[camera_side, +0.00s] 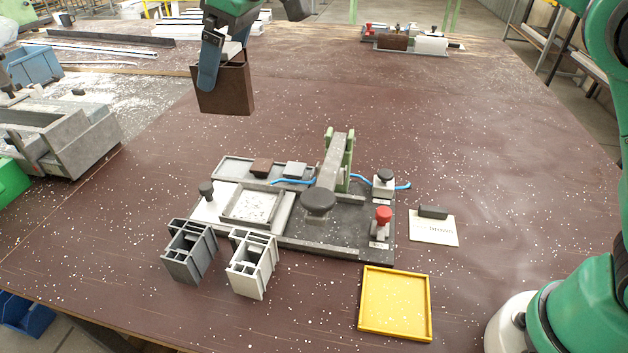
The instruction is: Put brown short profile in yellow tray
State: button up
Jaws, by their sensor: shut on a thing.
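The brown short profile (226,88) is a hollow, box-like piece held in the air over the left back part of the table. My gripper (211,68) comes down from the top edge and is shut on its upper left wall. One finger shows on the near side; the other is mostly hidden. The profile hangs roughly upright, clear of the table. The yellow tray (429,305) lies flat and empty at the front right of the table, far from my gripper.
A clamp fixture (375,240) with a black knob and red button stands mid-table. A grey profile (189,250) and a white profile (251,262) stand before it. A labelled card (433,230) lies behind the tray. Another fixture (410,42) stands at the back.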

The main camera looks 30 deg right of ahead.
jog(key=shift+s+d+r, duration=0.15)
jog(key=shift+s+r, duration=0.1)
jog(key=shift+s, duration=0.05)
jog(key=s+d+r+n+g+y, duration=0.1)
jog(key=s+d+n+g, duration=0.3)
jog(key=s+n, duration=0.65)
jog(key=n+g+h, duration=0.1)
jog(key=n+g, duration=0.1)
jog(key=n, duration=0.5)
send_over(395, 305)
notch_tip(395, 305, down, 3)
notch_tip(395, 305, down, 20)
jog(key=shift+r, duration=0.25)
jog(key=shift+f, duration=0.1)
jog(key=o, duration=0.9)
jog(key=shift+o, duration=0.2)
